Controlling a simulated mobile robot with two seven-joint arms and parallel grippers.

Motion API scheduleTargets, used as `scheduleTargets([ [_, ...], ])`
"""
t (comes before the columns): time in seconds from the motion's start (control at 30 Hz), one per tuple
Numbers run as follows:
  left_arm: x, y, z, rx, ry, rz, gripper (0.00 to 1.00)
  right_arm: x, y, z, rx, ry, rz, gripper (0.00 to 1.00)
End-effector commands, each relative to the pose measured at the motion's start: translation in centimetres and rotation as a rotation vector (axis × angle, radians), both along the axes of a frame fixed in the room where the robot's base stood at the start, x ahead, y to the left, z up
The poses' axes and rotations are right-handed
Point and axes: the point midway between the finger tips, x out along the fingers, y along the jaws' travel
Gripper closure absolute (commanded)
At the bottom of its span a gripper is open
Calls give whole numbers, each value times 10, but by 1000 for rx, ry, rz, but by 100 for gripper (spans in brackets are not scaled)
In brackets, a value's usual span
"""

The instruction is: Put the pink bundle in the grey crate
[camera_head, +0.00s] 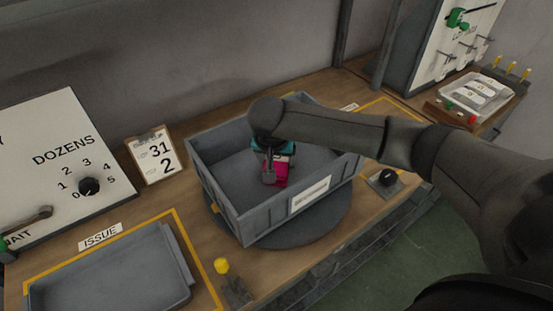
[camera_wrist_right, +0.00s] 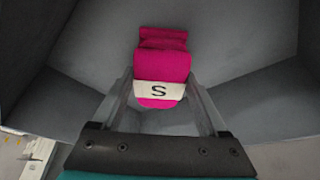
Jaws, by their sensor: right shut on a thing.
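The pink bundle (camera_head: 281,172) is inside the walls of the grey crate (camera_head: 276,215) in the head view. In the right wrist view the pink bundle (camera_wrist_right: 163,62) shows a pale band with a letter S, with the crate's grey inner walls around it. My right gripper (camera_head: 269,178) is shut on the bundle, its fingers on either side of the band. I cannot tell whether the bundle touches the crate floor. The rest of the crate looks empty. My left gripper is not in view.
The crate stands on a round dark turntable (camera_head: 315,222). A shallow grey tray (camera_head: 110,275) marked ISSUE lies at the front left. A card on a clipboard (camera_head: 155,157) stands behind the crate's left side.

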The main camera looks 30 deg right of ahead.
Motion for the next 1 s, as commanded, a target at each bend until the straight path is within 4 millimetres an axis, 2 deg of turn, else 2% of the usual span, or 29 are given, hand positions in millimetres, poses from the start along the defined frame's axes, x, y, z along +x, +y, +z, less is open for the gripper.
scheduleTargets([
  [0.1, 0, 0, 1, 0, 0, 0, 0, 0, 0, -3, 1, 1, 0, 84],
  [0.13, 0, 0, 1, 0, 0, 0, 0, 0, 0, -3, 1, 1, 0, 21],
  [0.3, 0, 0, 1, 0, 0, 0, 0, 0, 0, -3, 0, 0, 0, 2],
  [0.67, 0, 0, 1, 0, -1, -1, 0, 0, 1, 3, 0, 0, 1, 0],
  [0.77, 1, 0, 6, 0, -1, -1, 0, -5, 5, 18, 2, 0, 3, 0],
  [1.0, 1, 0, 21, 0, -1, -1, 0, -21, 16, 67, 3, -2, 2, 0],
])
